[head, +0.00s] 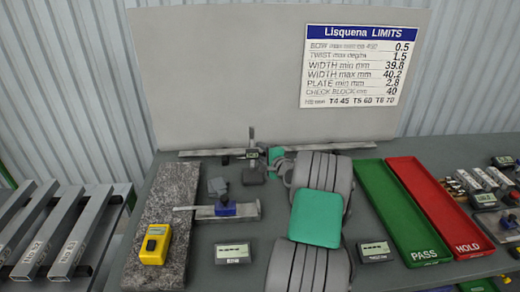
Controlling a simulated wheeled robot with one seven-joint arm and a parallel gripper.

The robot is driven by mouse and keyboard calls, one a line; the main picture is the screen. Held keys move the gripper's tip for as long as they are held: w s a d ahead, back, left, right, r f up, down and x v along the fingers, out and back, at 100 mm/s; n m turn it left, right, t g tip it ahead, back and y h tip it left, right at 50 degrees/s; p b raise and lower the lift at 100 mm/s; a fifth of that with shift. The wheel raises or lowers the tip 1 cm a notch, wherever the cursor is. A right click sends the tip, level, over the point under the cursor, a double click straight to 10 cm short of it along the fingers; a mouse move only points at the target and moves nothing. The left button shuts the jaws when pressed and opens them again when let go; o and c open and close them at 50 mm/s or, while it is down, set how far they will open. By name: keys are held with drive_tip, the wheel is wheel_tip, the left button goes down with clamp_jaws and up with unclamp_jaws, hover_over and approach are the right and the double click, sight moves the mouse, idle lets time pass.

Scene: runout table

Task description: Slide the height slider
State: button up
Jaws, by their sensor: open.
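A small gauge with a thin upright post (251,137) and a dark slider with a display (250,154) stands at the back of the table, in front of the white board. It looks like the height gauge, but it is small in the head view. My gripper (270,160) is at the far end of my grey arm, just right of this gauge, with teal parts showing beside it. It is open. Whether a finger touches the slider cannot be told. My arm hides part of the table middle.
A granite slab (170,195) with a yellow meter (155,244) lies at left. A blue-headed gauge (226,207) and dark blocks (253,176) lie between slab and arm. Green PASS (400,215) and red HOLD (440,210) trays are at right. A long bar (205,152) runs behind.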

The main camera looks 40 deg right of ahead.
drive_tip(key=shift+w+d, duration=0.15)
drive_tip(key=shift+w, duration=0.3)
clamp_jaws()
drive_tip(key=shift+f, duration=0.1)
idle(1.1)
